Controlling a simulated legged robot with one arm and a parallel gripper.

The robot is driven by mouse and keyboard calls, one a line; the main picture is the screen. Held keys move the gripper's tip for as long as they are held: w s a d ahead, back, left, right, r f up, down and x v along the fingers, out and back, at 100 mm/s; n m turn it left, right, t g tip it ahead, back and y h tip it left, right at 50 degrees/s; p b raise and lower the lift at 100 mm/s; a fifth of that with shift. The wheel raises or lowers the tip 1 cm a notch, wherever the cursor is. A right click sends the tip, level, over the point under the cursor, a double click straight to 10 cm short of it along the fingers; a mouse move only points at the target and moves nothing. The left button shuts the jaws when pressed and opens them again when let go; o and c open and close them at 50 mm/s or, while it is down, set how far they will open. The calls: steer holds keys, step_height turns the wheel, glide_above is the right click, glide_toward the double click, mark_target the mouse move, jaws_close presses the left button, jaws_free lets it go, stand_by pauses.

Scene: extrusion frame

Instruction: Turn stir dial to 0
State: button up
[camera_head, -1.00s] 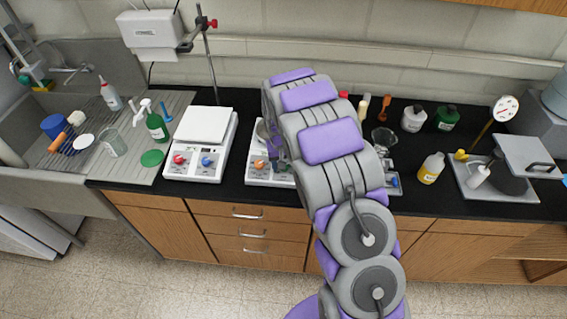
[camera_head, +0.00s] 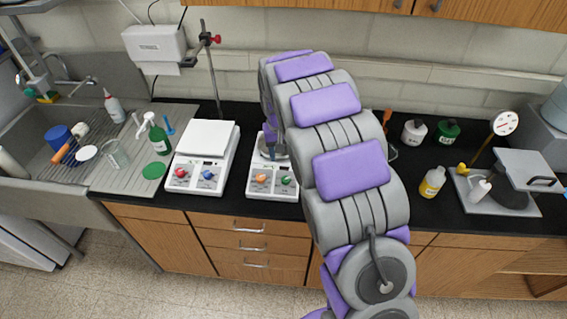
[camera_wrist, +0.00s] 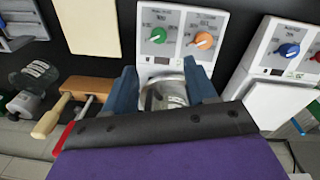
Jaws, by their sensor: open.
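A white hotplate with two dials stands mid-counter in the head view. Its orange dial (camera_head: 261,178) is at left and its green dial (camera_head: 287,180) at right. In the wrist view the picture is turned over, with the green dial (camera_wrist: 158,35) left and the orange dial (camera_wrist: 204,40) right. The dial lettering is too small to read. My gripper (camera_wrist: 160,65) is open, its blue fingers apart from both dials. A clear glass vessel (camera_wrist: 167,93) shows between the fingers; I cannot tell whether they touch it. In the head view my arm hides much of the hotplate.
Another white hotplate (camera_head: 199,175) with red and blue dials stands to the left. A stand rod (camera_head: 211,75) rises behind it. Bare black counter (camera_head: 233,183) lies between the hotplates.

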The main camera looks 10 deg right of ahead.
step_height(320, 180, up, 4)
steer(key=shift+s+a, duration=0.1)
stand_by(0.5)
steer(key=s+d+r+g+b, duration=0.1)
steer(key=s+b, duration=0.1)
steer(key=s, duration=0.8)
steer(key=s+r+b, duration=0.2)
steer(key=s, duration=0.9)
steer(key=s+f+b, duration=0.1)
steer(key=s+f, duration=0.1)
steer(key=s, duration=0.8)
steer(key=s+f+g+b, duration=0.1)
steer(key=s+f+b, duration=0.1)
steer(key=s, duration=0.9)
steer(key=shift+a+f+n+y, duration=0.3)
steer(key=shift+a+f+y, duration=0.1)
steer(key=shift+f, duration=0.1)
